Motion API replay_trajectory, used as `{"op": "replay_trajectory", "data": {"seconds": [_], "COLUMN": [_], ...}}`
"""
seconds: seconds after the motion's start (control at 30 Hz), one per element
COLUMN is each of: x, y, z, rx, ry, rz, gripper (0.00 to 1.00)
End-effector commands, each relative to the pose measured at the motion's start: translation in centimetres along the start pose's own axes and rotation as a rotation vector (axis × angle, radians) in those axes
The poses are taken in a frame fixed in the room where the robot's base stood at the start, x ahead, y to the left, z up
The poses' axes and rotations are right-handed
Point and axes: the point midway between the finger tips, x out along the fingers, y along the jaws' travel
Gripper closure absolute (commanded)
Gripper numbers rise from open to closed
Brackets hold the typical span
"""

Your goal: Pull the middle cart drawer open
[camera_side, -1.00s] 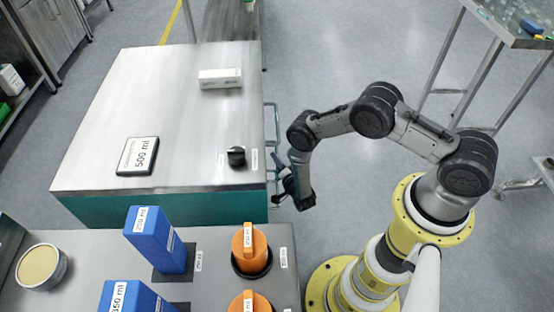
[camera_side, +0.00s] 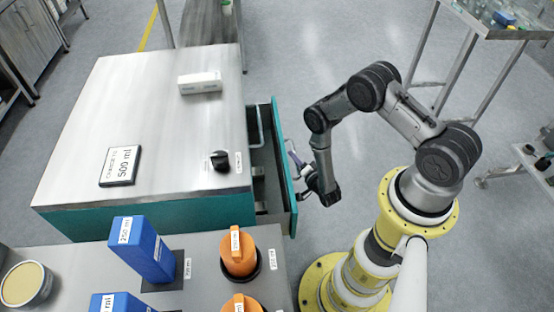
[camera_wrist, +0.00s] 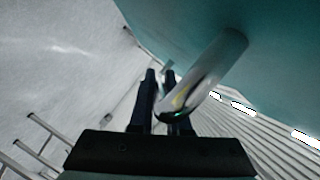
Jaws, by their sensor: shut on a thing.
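The cart (camera_side: 165,110) has a steel top and teal sides. A teal-fronted drawer (camera_side: 284,150) stands partly out from its right side, with a dark gap and the drawer's inside showing behind the front. Its level among the drawers is hard to tell from above. My gripper (camera_side: 304,182) is at the outer face of this drawer front. In the wrist view, the dark fingers (camera_wrist: 160,95) are shut on a shiny metal bar handle (camera_wrist: 208,72) that stands off the teal front. The far part of the grip is hidden by the handle.
On the cart top are a 500 ml sign (camera_side: 121,166), a black knob (camera_side: 219,160) and a white box (camera_side: 200,83). In front, a bench holds blue blocks (camera_side: 142,248) and orange knobs (camera_side: 239,250). The floor (camera_side: 305,60) behind the drawer is clear.

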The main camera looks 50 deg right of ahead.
Motion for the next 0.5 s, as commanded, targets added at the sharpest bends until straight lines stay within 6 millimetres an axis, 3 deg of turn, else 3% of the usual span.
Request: {"op": "replay_trajectory", "data": {"seconds": [0.1, 0.5], "x": [-0.9, -3.6], "y": [1.7, 6.1], "z": [-2.3, -8.4], "rx": [0.003, 0.003], "ry": [0.008, 0.010], "rz": [0.005, 0.005], "gripper": [1.00, 1.00]}}
